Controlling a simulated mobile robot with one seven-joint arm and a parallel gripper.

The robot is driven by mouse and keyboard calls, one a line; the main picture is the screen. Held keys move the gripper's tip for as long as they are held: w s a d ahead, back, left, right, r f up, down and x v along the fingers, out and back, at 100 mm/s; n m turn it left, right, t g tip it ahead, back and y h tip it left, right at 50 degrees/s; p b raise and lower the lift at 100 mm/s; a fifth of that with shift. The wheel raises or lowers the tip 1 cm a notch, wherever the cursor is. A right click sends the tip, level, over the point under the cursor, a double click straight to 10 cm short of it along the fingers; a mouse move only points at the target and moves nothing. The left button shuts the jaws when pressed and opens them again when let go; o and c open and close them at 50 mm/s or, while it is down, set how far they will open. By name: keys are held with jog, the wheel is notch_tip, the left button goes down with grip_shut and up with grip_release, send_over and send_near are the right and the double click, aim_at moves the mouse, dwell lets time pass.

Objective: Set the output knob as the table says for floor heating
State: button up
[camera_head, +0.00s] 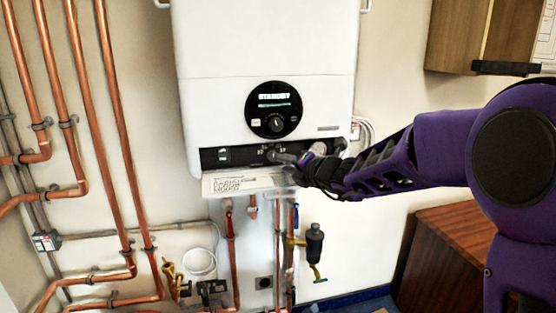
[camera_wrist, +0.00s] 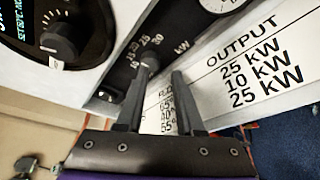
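The white boiler (camera_head: 265,60) hangs on the wall. Its output knob (camera_wrist: 148,65) is a small dark knob on the black lower strip, with a scale up to 30 kW around it. I cannot make out where it points. The table card (camera_head: 235,186) juts out below; in the wrist view its OUTPUT column (camera_wrist: 250,75) reads 25 kW, 10 kW, 25 kW. The row names are too small or hidden. My gripper (camera_wrist: 160,72) is open, its fingers apart just before the strip. The knob shows at the left fingertip; I cannot tell if they touch.
A larger round knob (camera_wrist: 59,42) sits on the black display panel, which reads STANDBY in the head view. A white gauge (camera_wrist: 222,3) is right of the output knob. Copper pipes (camera_head: 110,110) run at left; a wooden cabinet (camera_head: 445,260) stands lower right.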

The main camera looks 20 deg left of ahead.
jog(key=shift+s+d+f, duration=0.15)
jog(key=shift+d+f, duration=0.25)
jog(key=shift+f, duration=0.4)
jog(key=shift+s+d+f+b, duration=0.15)
jog(key=shift+s+d+f, duration=0.1)
jog(key=shift+d, duration=0.2)
jog(key=shift+s+d+f+b, duration=0.1)
jog(key=shift+s+d+b, duration=0.1)
jog(key=shift+d, duration=0.2)
jog(key=s+d+f, duration=0.2)
jog(key=s+d, duration=0.6)
jog(key=d, duration=0.3)
jog(key=shift+s+d+b, duration=0.15)
jog(key=shift+s+b, duration=0.25)
